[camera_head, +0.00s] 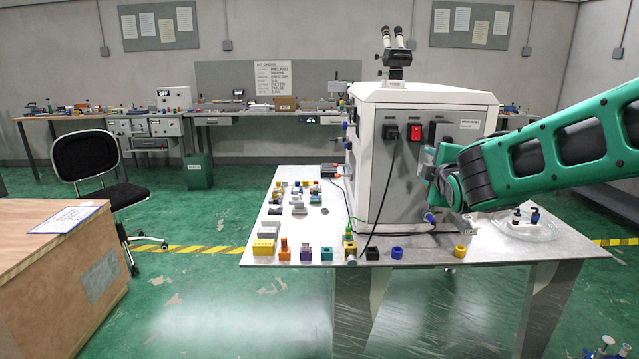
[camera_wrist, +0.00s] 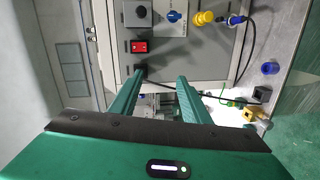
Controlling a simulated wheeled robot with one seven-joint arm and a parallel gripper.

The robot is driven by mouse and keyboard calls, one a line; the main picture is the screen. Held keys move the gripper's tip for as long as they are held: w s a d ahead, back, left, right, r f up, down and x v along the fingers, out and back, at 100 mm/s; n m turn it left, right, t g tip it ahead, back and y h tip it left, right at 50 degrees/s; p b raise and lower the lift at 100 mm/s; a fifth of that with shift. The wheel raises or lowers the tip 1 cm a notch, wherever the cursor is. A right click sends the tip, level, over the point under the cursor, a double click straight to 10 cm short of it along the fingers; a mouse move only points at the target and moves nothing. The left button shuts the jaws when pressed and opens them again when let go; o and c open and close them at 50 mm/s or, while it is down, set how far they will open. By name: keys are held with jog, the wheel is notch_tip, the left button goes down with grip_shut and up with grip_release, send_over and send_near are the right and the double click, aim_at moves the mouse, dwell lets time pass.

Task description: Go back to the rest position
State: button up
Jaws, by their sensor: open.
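My gripper (camera_wrist: 160,78) is open and empty in the wrist view, its two green fingers spread in front of the machine's grey panel. In the head view my green arm reaches in from the right to the machine's panel side, and the fingertips cannot be made out there. The white machine (camera_head: 376,150) stands on the metal table. Its panel bears a red switch (camera_head: 415,132), also in the wrist view (camera_wrist: 139,46), and a black plug (camera_head: 389,132) with a hanging cable. The wrist view also shows a blue connector (camera_wrist: 174,16), a yellow connector (camera_wrist: 203,18) and a blue cabled plug (camera_wrist: 235,20).
The metal table (camera_head: 300,240) carries several coloured blocks along its left and front edges. A blue ring (camera_head: 397,253) and a yellow ring (camera_head: 459,251) lie at the front. A clear dish (camera_head: 540,229) with small parts sits at right. A wooden crate (camera_head: 50,270) and a chair (camera_head: 85,160) stand left.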

jog(key=s+d+f+m+g+h, duration=0.1)
jog(key=s+d+f+m+g, duration=0.35)
jog(key=s+d+f, duration=0.35)
jog(key=s+d+f+m+g+h, duration=0.1)
jog(key=s+d+f+m+g, duration=0.3)
jog(key=s+d+m, duration=0.45)
jog(key=s+a+f+m+g+y, duration=0.1)
jog(key=s+f+m+g, duration=0.1)
jog(key=s, duration=0.8)
jog(key=s+a+f+m+g+y, duration=0.1)
jog(key=s+f+m+g, duration=0.2)
jog(key=s, duration=0.7)
jog(key=s+a+f+m+g+y, duration=0.1)
jog(key=s+f+m+g, duration=0.1)
jog(key=s, duration=0.8)
jog(key=shift+f+m+g, duration=0.25)
jog(key=shift+m+g, duration=0.2)
jog(key=shift+m, duration=0.55)
jog(key=shift+w+d+f, duration=0.1)
jog(key=shift+w+f, duration=0.15)
jog(key=shift+w, duration=0.4)
